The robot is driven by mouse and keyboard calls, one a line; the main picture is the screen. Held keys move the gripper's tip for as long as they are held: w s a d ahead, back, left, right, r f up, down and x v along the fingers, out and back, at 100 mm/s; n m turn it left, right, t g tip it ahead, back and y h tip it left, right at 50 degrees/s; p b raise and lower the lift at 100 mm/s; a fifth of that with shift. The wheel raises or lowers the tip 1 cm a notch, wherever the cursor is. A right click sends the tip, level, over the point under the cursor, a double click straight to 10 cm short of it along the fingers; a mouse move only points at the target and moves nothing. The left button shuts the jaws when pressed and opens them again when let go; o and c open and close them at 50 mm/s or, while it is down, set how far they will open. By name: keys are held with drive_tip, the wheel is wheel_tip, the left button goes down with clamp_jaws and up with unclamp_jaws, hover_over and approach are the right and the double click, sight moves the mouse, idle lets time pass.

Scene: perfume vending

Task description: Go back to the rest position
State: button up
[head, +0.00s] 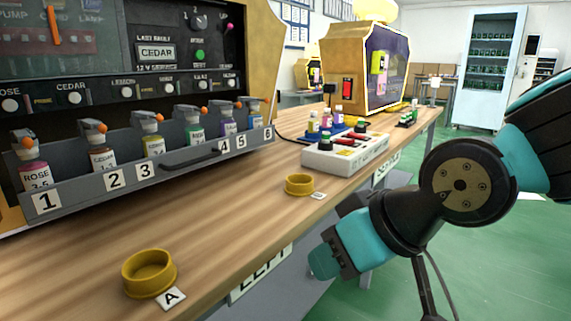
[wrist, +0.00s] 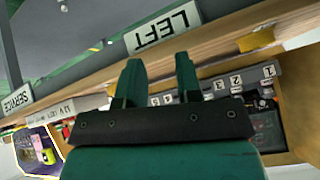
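My arm reaches in from the right in the head view, with my gripper (head: 324,262) low in front of the table's front edge, clear of the table top. The fingers are hard to make out there. In the wrist view my gripper (wrist: 159,63) shows two teal fingers spread apart with nothing between them. The wrist picture is upside down, with the LEFT sign (wrist: 162,27) on the table front beyond the fingers. No bottle is in the gripper.
A wooden table (head: 225,235) carries yellow ring A (head: 149,285), yellow ring B (head: 299,191) and a white switch box (head: 330,161). Several bottles stand in the grey numbered rack (head: 95,198). A yellow-black machine (head: 345,60) stands behind. Green floor (head: 515,260) is open at right.

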drive_tip(key=s+d+f+g+h+b, duration=0.1)
drive_tip(key=s+d+f+g, duration=0.1)
drive_tip(key=s+d, duration=0.25)
drive_tip(key=s+d+f+g+h, duration=0.1)
drive_tip(key=s+d+f+g, duration=0.15)
drive_tip(key=s+d, duration=0.2)
wheel_tip(320, 180, up, 38)
drive_tip(key=p, duration=3.7)
drive_tip(key=shift+s+p, duration=0.4)
drive_tip(key=shift+s, duration=0.05)
drive_tip(key=shift+a+g, duration=0.15)
drive_tip(key=shift+g, duration=0.1)
drive_tip(key=shift+c, duration=0.2)
